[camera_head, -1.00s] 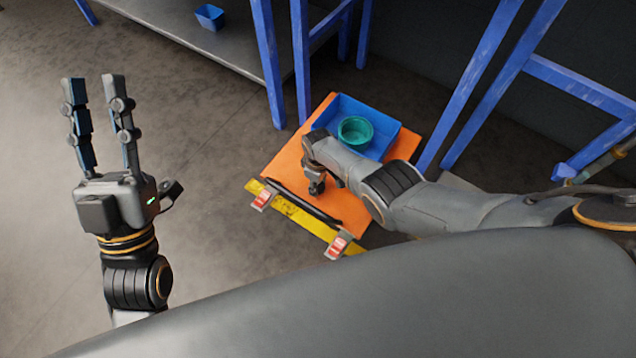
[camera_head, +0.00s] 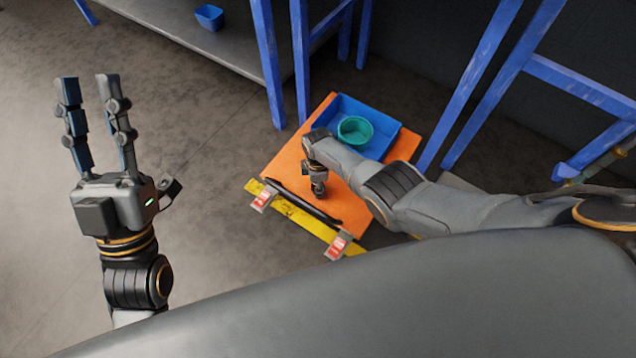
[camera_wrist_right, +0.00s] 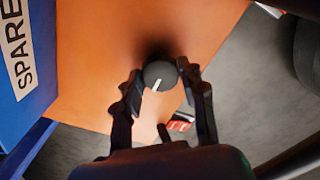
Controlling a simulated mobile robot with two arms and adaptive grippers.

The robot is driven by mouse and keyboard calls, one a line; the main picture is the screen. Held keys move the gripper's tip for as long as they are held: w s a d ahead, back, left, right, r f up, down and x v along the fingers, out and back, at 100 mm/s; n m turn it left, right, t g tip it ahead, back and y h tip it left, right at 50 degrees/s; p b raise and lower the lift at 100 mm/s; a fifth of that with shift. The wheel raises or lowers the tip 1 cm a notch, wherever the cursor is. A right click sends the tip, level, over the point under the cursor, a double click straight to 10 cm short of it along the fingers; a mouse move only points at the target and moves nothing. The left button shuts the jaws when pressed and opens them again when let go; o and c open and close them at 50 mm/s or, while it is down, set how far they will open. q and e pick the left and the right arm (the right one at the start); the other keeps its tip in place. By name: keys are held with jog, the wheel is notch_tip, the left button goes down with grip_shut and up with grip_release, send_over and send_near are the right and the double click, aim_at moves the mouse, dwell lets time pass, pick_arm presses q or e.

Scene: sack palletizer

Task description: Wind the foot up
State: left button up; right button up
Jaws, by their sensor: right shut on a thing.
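A dark round knob (camera_wrist_right: 158,76) with a white pointer line shows in the right wrist view, above the orange surface (camera_wrist_right: 95,70). My right gripper (camera_wrist_right: 160,80) is shut on this knob, one finger on each side. In the head view my right gripper (camera_head: 317,186) points down over the orange platform (camera_head: 285,155), and the knob is hidden there. No foot can be made out below the knob. My left gripper (camera_head: 87,82) is raised at the left, open and empty, away from the platform.
A blue bin (camera_head: 385,128) holding a green bowl (camera_head: 355,131) stands on the platform. The platform's front has a yellow edge (camera_head: 300,217), a black bar and red-white labels. Blue frame legs (camera_head: 470,90) stand behind and right. Floor at the left is clear.

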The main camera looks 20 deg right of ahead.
dwell(0.3)
jog(key=o, duration=1.2)
jog(key=shift+c, duration=0.2)
notch_tip(320, 180, up, 12)
dwell(0.4)
